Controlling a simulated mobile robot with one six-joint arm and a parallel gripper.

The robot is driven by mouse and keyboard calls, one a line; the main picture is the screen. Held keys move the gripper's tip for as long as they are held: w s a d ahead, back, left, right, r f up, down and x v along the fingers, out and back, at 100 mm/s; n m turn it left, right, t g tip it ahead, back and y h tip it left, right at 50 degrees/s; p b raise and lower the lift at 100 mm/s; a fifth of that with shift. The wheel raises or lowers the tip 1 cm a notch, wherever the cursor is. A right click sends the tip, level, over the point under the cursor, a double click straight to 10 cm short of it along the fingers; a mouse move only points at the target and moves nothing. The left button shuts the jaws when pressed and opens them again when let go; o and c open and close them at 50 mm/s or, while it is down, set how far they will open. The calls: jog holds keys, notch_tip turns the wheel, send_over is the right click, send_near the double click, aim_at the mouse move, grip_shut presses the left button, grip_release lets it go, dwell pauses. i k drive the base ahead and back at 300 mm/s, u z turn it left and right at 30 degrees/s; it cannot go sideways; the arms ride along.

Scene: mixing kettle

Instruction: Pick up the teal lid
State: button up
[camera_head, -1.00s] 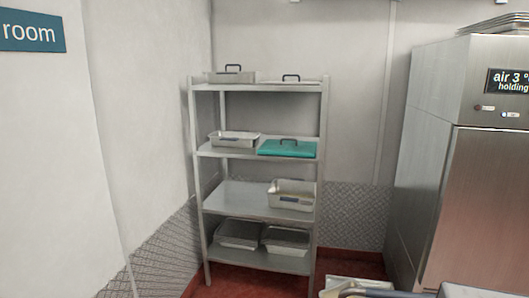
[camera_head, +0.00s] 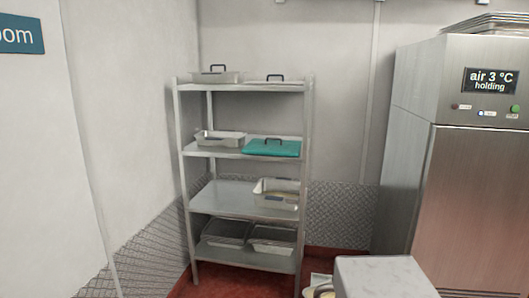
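The teal lid (camera_head: 260,148) lies flat on the second shelf from the top of a metal rack, on the right half. It has a dark loop handle on top. A metal pan (camera_head: 221,138) sits beside it on the left of the same shelf. My gripper is not visible in this view.
The rack (camera_head: 236,155) stands against the back wall. Its top shelf holds a lidded pan (camera_head: 217,76) and a flat lid (camera_head: 275,79); lower shelves hold several metal pans. A steel cabinet (camera_head: 470,180) stands at right. A grey block (camera_head: 383,277) fills the bottom right foreground. Red floor shows before the rack.

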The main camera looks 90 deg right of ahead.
aim_at(269, 147)
jog(key=u, duration=0.05)
jog(key=k, duration=0.55)
jog(key=u, duration=0.7)
jog(key=k, duration=1)
jog(key=z, duration=1.25)
